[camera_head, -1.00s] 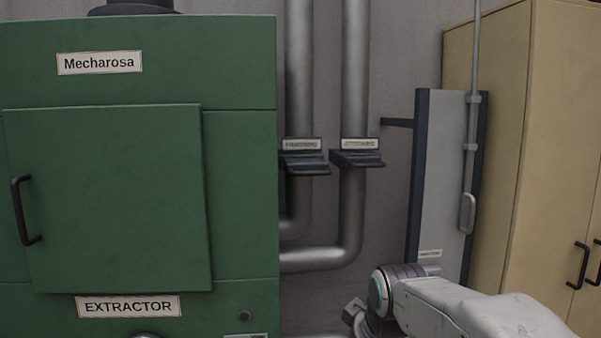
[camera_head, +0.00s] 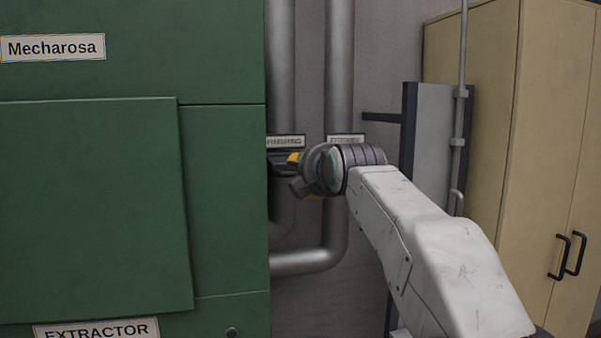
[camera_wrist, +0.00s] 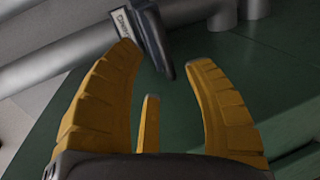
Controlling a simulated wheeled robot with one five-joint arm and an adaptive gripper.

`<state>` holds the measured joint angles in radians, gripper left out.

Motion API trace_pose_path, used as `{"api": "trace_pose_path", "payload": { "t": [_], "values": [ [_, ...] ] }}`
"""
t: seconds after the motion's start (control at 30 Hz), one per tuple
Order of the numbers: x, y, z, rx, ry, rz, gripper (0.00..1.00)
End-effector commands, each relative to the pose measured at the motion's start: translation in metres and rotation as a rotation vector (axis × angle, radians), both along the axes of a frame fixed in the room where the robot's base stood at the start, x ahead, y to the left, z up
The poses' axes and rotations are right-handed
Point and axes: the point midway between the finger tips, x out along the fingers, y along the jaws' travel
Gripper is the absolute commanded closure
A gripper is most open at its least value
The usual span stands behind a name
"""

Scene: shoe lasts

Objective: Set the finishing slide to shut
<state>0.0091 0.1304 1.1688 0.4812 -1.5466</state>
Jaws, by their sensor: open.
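The finishing slide (camera_head: 276,166) is a dark plate on the left grey pipe, under its white label (camera_head: 285,141). My gripper partly hides it in the head view. My gripper (camera_head: 297,172), with yellow fingers, is right beside the slide's right part. In the wrist view, my gripper (camera_wrist: 166,60) is open, its fingers spread with nothing held. The dark end of a slide (camera_wrist: 156,42) reaches into the gap between the fingertips there, with a label (camera_wrist: 124,22) ending in "NG" beside it. I cannot tell whether they touch.
The second pipe's label (camera_head: 346,139) shows just behind my wrist; its slide is hidden. The green extractor cabinet (camera_head: 225,200) stands close on the left. A grey panel with a rod (camera_head: 432,140) and a beige cupboard (camera_head: 480,120) stand on the right.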

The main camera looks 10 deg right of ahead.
Motion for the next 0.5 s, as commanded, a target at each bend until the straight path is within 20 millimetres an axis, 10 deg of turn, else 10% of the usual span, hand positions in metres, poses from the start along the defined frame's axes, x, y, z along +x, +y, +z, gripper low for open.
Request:
{"api": "trace_pose_path", "payload": {
  "t": [0.5],
  "values": [
    [0.047, 0.000, -0.007, -0.029, 0.005, 0.006, 0.53]
  ]
}}
